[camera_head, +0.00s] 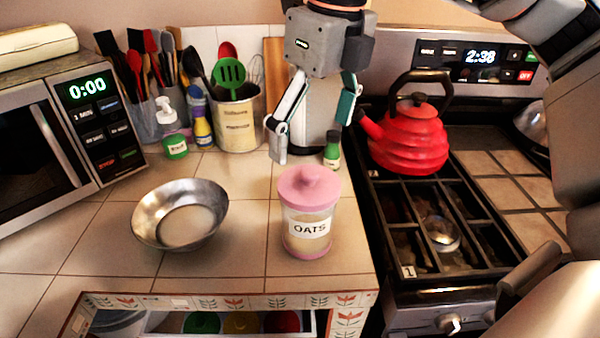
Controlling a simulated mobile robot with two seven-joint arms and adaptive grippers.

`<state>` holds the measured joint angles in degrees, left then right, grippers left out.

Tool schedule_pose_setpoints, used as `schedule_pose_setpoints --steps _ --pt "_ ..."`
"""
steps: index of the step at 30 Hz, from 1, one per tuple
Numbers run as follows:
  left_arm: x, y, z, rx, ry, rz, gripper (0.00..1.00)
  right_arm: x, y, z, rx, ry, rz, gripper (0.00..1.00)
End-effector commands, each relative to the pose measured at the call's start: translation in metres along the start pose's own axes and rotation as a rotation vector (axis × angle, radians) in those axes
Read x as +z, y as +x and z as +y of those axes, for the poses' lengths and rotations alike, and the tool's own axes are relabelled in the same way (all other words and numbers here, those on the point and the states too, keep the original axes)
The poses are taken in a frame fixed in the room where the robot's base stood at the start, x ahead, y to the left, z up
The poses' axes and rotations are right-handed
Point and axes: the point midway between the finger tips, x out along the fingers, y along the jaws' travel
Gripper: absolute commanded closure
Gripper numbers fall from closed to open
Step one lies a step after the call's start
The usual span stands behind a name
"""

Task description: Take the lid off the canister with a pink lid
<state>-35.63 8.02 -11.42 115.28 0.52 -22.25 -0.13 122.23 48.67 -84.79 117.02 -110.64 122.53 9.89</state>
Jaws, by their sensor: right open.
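The canister (306,247) stands upright on the tiled counter near its front right corner. It is clear with a white "OATS" label. Its pink lid (309,186) with a round knob sits on top. My right gripper (312,140) is open and empty, above and behind the canister in the picture, with its two fingers spread and pointing down. It is apart from the lid. My left gripper is not in view.
A metal bowl (180,215) sits left of the canister. A small green bottle (332,152) stands behind it. Utensil crocks (236,125) and a microwave (50,140) are farther left. A red kettle (408,140) stands on the stove at right. The tiles between bowl and canister are clear.

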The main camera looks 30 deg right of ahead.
Motion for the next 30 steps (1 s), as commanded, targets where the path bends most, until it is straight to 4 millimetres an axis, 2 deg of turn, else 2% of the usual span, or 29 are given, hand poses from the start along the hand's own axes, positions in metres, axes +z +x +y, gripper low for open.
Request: schedule_pose_setpoints --steps 4,11,18,21,27,30 --pt "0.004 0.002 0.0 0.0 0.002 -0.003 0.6 -0.001 0.017 0.0 -0.001 0.0 0.003 0.07" --pt "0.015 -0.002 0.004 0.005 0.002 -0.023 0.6 -0.003 0.035 0.002 0.0 -0.001 0.003 0.07" --pt "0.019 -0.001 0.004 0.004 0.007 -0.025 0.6 -0.007 0.069 0.006 0.001 -0.001 0.005 0.07" --pt "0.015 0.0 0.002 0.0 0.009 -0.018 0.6 -0.006 0.075 0.006 0.0 -0.001 0.001 0.07" --pt "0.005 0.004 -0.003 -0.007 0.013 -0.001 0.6 -0.006 0.074 0.006 0.0 -0.001 -0.001 0.07" --pt "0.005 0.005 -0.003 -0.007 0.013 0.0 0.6 -0.006 0.074 0.006 0.0 -0.001 -0.001 0.33"
